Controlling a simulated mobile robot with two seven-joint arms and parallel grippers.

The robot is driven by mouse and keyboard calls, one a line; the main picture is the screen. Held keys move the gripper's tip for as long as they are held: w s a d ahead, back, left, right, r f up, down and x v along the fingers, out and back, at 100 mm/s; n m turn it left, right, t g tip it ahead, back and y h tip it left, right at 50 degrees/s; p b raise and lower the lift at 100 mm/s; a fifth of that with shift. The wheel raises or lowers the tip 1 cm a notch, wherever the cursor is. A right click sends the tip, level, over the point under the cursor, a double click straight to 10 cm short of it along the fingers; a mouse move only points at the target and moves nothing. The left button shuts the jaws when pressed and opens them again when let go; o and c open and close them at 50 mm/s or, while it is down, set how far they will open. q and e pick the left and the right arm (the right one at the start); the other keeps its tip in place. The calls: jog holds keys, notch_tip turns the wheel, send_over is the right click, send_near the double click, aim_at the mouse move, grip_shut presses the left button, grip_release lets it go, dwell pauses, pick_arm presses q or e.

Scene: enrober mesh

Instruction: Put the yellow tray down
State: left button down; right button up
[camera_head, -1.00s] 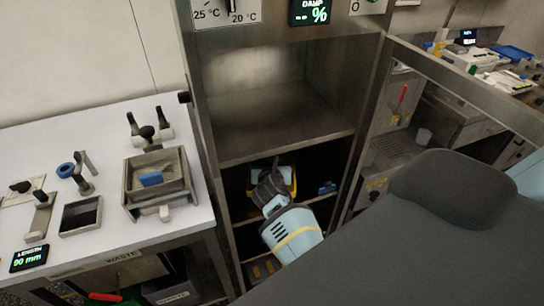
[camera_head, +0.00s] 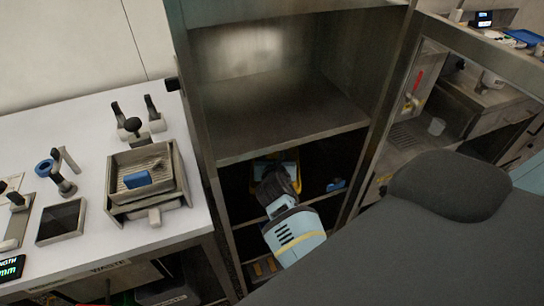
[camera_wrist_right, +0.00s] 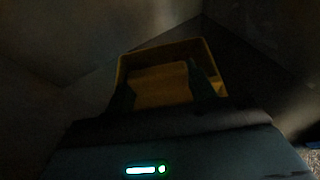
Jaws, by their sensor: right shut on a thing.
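The yellow tray (camera_wrist_right: 160,49) shows in the dark right wrist view, just ahead of my right wrist. In the head view only slivers of its yellow edge (camera_head: 257,187) show past my arm, inside a dark lower compartment of the metal cabinet. My right gripper (camera_wrist_right: 162,85) is shut on the tray, with its two dark fingers at the tray's near side. My forearm hides most of the gripper and tray in the head view. Whether the tray touches the shelf below it cannot be told. My left gripper is not in view.
The cabinet (camera_head: 290,147) has an empty upper compartment and side walls close around my right arm. A small blue object (camera_head: 337,185) lies right of my wrist. A white bench (camera_head: 90,130) with a metal box (camera_head: 145,180) stands at the left.

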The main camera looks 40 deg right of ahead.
jog(key=shift+r, duration=0.1)
jog(key=shift+w, duration=0.15)
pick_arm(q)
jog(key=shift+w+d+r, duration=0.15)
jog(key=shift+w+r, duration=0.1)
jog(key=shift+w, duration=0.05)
pick_arm(e)
jog(key=o, duration=1.4)
jog(key=shift+f, duration=0.2)
jog(key=shift+c, duration=0.2)
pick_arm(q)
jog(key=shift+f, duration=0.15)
pick_arm(e)
jog(key=shift+o, duration=0.6)
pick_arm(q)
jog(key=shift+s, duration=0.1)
